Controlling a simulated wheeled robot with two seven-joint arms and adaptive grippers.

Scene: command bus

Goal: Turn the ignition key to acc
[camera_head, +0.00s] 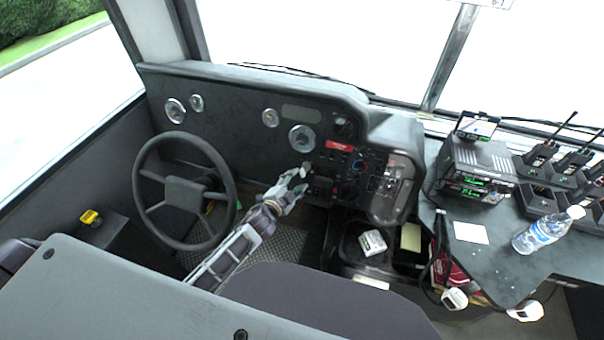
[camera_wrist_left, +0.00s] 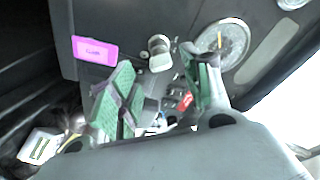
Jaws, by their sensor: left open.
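The ignition switch (camera_wrist_left: 159,47) shows in the left wrist view as a small silver cylinder with a rounded grip on the dark dashboard panel. Its exact turned position cannot be read. My left gripper (camera_head: 300,181) is open in front of the panel, right of the steering wheel. In the left wrist view its two green-padded fingers stand on either side of the switch in the picture, with an empty gap between them. Contact with the key cannot be seen. In the head view the switch is small beside the fingertips. My right gripper is out of view.
The steering wheel (camera_head: 185,193) stands left of my arm. Dashboard gauges (camera_head: 301,138), a red label (camera_head: 339,146) and control knobs surround the switch area. A magenta label (camera_wrist_left: 95,50) lies beside it.

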